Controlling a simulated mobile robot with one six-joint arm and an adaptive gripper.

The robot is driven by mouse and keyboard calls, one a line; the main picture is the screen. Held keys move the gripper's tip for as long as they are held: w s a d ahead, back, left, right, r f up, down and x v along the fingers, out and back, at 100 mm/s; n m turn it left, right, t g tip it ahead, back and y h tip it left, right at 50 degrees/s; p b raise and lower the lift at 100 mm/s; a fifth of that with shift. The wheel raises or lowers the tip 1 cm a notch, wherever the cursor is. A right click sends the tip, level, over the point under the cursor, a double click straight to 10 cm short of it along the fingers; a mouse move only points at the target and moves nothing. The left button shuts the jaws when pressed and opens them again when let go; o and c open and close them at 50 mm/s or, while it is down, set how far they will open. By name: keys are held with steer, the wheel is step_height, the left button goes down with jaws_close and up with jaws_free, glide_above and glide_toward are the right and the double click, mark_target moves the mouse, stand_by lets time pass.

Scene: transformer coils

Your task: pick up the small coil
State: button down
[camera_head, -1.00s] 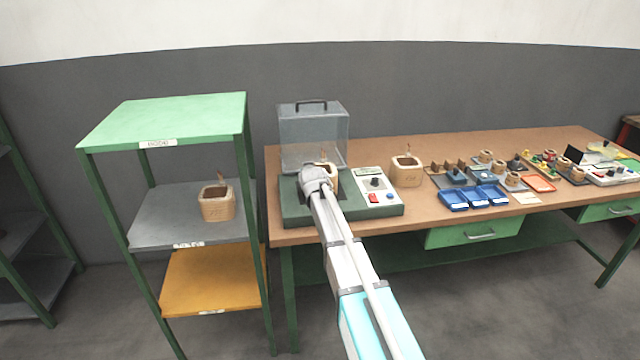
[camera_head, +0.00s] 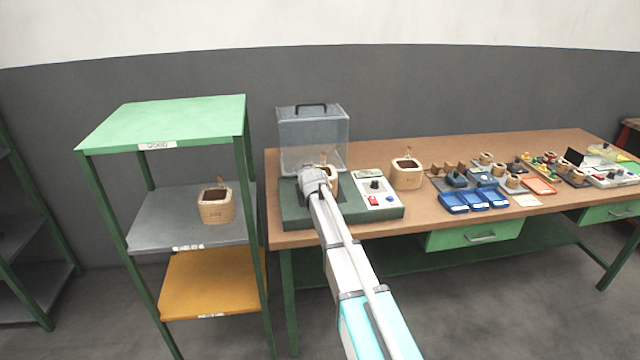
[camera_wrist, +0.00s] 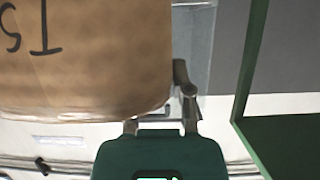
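A tan coil (camera_head: 332,182) stands at the tester's green base, partly hidden by my gripper (camera_head: 318,182). In the wrist view a large tan coil wall (camera_wrist: 85,60) with dark marks fills the upper left. One finger of my gripper (camera_wrist: 160,112) lies along its right edge; the other is mostly hidden by the coil, so I cannot tell whether they are shut on it. Other similar coils stand on the grey middle shelf (camera_head: 217,206) and on the table right of the tester (camera_head: 406,174). Several much smaller coils, one of them here (camera_head: 513,181), sit farther right.
A clear hinged cover (camera_head: 313,140) stands raised behind the tester. The control panel (camera_head: 379,192) is just right of the gripper. Blue bins (camera_head: 471,200) and an orange tray (camera_head: 541,186) occupy the table (camera_head: 420,211). The green shelf rack (camera_head: 165,120) stands at left.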

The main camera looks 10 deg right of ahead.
steer(key=shift+r, duration=0.15)
stand_by(0.4)
step_height(320, 180, up, 10)
steer(key=p, duration=1)
steer(key=shift+d, duration=0.15)
stand_by(0.9)
